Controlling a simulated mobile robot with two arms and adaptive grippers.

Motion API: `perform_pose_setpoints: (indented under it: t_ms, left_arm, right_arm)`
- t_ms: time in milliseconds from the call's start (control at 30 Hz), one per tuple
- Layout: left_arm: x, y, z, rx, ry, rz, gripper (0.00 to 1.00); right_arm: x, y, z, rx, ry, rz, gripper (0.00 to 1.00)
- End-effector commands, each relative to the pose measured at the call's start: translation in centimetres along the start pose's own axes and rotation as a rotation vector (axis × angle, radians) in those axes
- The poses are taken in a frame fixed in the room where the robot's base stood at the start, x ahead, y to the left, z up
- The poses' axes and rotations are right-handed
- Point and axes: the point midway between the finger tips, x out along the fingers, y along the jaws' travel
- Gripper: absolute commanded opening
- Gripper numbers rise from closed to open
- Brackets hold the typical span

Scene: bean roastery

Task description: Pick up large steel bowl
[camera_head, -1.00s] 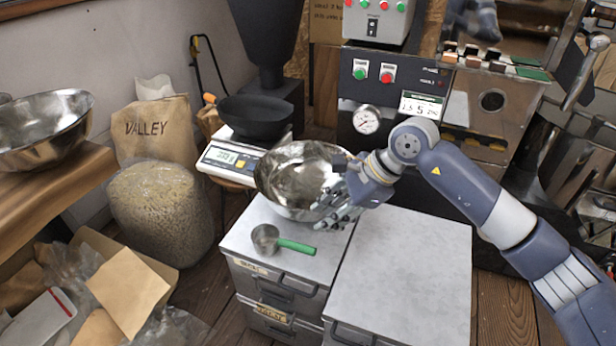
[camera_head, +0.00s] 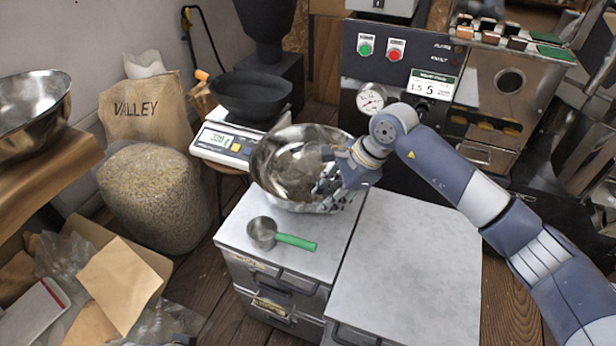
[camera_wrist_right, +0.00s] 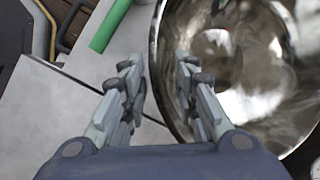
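A shiny steel bowl (camera_head: 285,165) sits on the grey metal cabinet, beside the scale. It fills the right side of the right wrist view (camera_wrist_right: 245,70). My right gripper (camera_head: 328,188) is at the bowl's near right rim. In the wrist view my right gripper (camera_wrist_right: 160,85) is open, with the rim running between its fingers: one finger is outside the bowl, the other over its inside. A gap shows between fingers and rim. Another steel bowl (camera_head: 30,115) rests on the wooden shelf at far left. My left gripper is not in view.
A metal scoop with a green handle (camera_head: 295,242) lies on the cabinet top (camera_head: 240,215) in front of the bowl. A scale (camera_head: 225,143) with a black pan stands behind left. The right cabinet top (camera_head: 410,270) is bare. A roaster panel (camera_head: 400,65) stands behind.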

Motion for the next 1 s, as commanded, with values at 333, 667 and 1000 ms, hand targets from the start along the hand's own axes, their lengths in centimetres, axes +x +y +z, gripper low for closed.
perform_pose_setpoints:
  t_ms: [333,667,1000]
  left_arm:
    - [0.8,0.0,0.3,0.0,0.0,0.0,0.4]
    - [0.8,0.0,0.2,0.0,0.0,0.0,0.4]
    - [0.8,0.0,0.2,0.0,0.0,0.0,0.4]
  right_arm:
    - [4.2,-0.1,-0.1,0.0,-0.001,0.0,0.28]
    - [4.2,-0.1,-0.2,0.0,0.0,0.0,0.0]
    - [4.2,-0.1,-0.1,0.0,-0.001,0.0,0.0]
